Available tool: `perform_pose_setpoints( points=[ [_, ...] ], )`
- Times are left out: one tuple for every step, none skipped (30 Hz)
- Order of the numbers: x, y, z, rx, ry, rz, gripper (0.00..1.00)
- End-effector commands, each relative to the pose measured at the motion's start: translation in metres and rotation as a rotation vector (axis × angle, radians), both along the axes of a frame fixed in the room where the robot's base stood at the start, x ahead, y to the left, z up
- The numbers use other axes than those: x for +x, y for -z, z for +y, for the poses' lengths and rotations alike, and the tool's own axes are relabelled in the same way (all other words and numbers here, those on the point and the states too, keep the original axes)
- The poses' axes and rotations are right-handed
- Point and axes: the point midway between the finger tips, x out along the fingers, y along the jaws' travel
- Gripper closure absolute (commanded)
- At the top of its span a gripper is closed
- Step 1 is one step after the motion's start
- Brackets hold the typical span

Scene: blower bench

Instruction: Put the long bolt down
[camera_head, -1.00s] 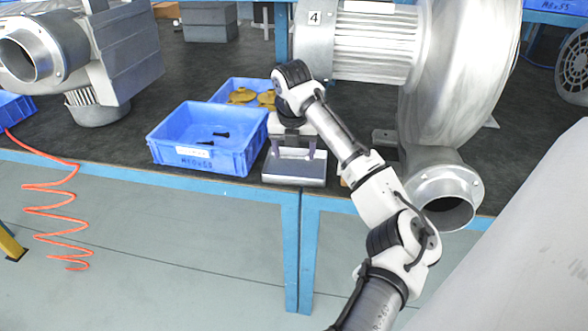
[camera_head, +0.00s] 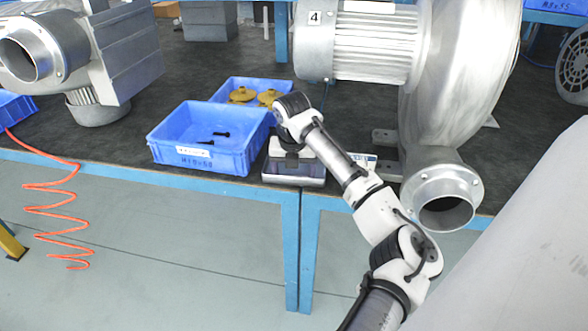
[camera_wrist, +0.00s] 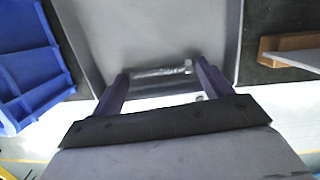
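My gripper (camera_head: 291,152) is low over a grey metal block or stand (camera_head: 292,177) at the bench's front edge. In the wrist view my gripper (camera_wrist: 161,70) has its two purple fingers wide apart. Two dark bolts (camera_head: 220,134) lie in the front blue bin (camera_head: 190,160), left of my gripper. I cannot tell which of them, if either, is the long bolt. My fingertips are hidden in the head view.
A second blue bin with yellow parts (camera_head: 240,95) stands behind. A large blower (camera_head: 450,80) with an open outlet (camera_head: 446,212) is to the right. Another blower (camera_head: 60,50) is at the left. An orange coiled hose (camera_head: 60,220) hangs off the front edge.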

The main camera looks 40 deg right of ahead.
Motion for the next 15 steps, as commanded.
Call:
perform_pose_setpoints(
  points=[
    [0.000,0.000,0.000,0.000,0.000,0.000,0.15],
    [0.000,0.000,0.000,0.000,0.000,0.000,0.11],
    [0.000,0.000,0.000,0.000,0.000,0.000,0.09],
    [0.000,0.000,0.000,0.000,0.000,0.000,0.09],
    [0.000,0.000,0.000,0.000,0.000,0.000,0.09],
    [0.000,0.000,0.000,0.000,0.000,0.000,0.09],
    [0.000,0.000,0.000,0.000,0.000,0.000,0.09],
    [0.000,0.000,0.000,0.000,0.000,0.000,0.09],
    [0.000,0.000,0.000,0.000,0.000,0.000,0.09],
    [0.000,-0.001,0.000,0.000,0.000,0.000,0.09],
    [0.000,-0.001,0.000,-0.001,0.000,0.000,0.09],
    [0.000,-0.003,0.000,-0.001,0.000,0.000,0.09],
    [0.000,-0.005,0.000,-0.002,0.000,-0.001,0.09],
    [0.000,-0.007,0.000,-0.002,0.000,-0.001,0.09],
    [-0.001,-0.011,0.001,-0.001,0.000,-0.001,0.09]
  ],
)
